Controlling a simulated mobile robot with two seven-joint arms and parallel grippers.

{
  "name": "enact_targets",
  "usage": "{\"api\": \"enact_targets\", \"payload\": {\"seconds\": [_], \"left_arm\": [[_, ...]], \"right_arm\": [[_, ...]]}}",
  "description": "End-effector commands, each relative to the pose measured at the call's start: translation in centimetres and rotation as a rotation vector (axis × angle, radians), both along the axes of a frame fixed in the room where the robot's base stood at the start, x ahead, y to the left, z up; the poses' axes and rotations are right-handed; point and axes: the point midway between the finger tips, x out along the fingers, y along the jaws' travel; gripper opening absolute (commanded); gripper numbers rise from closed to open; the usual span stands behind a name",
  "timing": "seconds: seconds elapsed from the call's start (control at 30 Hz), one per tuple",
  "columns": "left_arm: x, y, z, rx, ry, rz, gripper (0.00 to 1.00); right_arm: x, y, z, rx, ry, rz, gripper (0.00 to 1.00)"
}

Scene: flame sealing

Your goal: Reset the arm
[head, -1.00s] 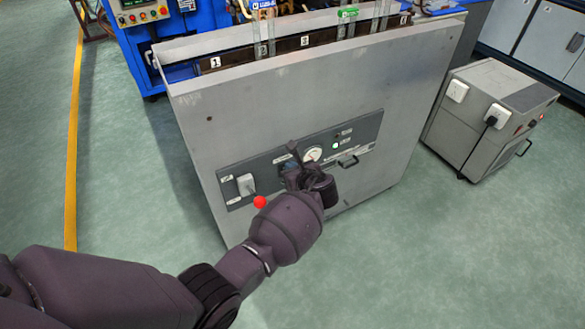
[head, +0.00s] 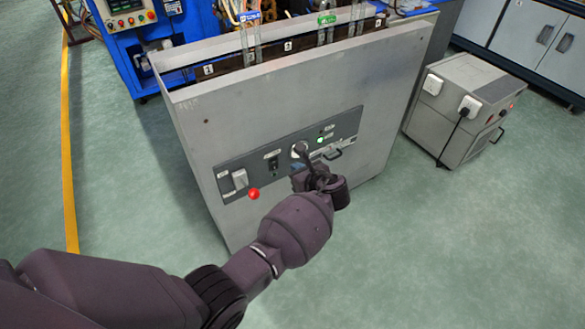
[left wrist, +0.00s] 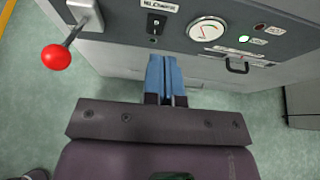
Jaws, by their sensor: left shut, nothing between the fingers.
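My left gripper (head: 304,172) is in front of the grey cabinet's control panel (head: 226,169), low and right of the middle. In the left wrist view its blue fingers (left wrist: 165,75) are shut together with nothing between them. They point at the panel's lower edge, below the black switch (left wrist: 157,23) and left of the round gauge (left wrist: 208,30). They appear apart from the panel. In the head view part of the gripper overlaps the gauge (head: 298,149). The red-knobbed lever (head: 253,193) sticks out at the panel's left. My right gripper is not in view.
The panel also has a handle (head: 334,155) and a lit green lamp (head: 319,140). Glass tubes (head: 250,42) stand at the cabinet's top. A grey box (head: 452,98) with sockets stands at right.

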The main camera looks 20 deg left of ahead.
Motion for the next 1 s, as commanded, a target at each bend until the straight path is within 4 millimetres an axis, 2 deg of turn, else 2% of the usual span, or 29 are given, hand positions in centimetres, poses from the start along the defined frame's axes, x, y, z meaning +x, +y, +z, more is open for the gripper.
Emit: {"api": "enact_targets", "payload": {"seconds": [0.5,0.63,0.77,1.0], "left_arm": [[-0.1,0.0,0.0,0.0,0.0,0.0,0.0],[-0.6,0.3,-0.2,-0.03,-0.016,0.006,0.0],[-2.6,1.6,-0.9,-0.144,-0.076,0.032,0.0],[-8.8,4.2,-2.7,-0.493,-0.25,0.135,0.0]], "right_arm": [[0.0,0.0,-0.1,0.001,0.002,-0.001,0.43],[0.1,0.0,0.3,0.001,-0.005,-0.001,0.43],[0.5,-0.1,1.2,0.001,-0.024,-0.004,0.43],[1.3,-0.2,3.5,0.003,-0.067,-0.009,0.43]]}}
